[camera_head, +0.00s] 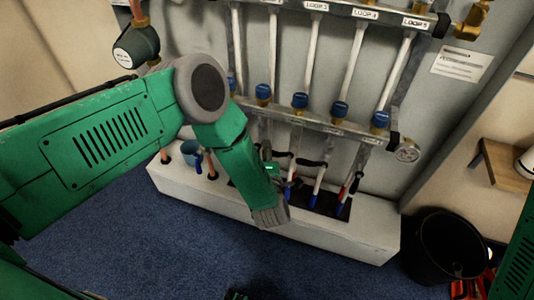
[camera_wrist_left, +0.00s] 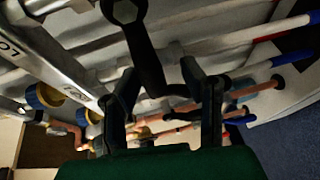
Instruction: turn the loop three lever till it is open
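The loop 3 label (camera_head: 316,6) is on the upper bar of the manifold, and its white pipe runs down to a blue cap (camera_head: 300,100). Below the lower bar, a black lever (camera_head: 283,154) on what looks like the loop three line is partly hidden by my left gripper (camera_head: 272,165). In the left wrist view, the left gripper (camera_wrist_left: 162,100) has its two dark fingers apart. A black lever (camera_wrist_left: 148,50) with a hexagonal end reaches down between them, with gaps at both sides.
Another black lever (camera_head: 312,163) is close to the right, above blue-ended pipes. A white plinth (camera_head: 340,240) runs below the manifold. A black bin (camera_head: 445,245) stands at the right.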

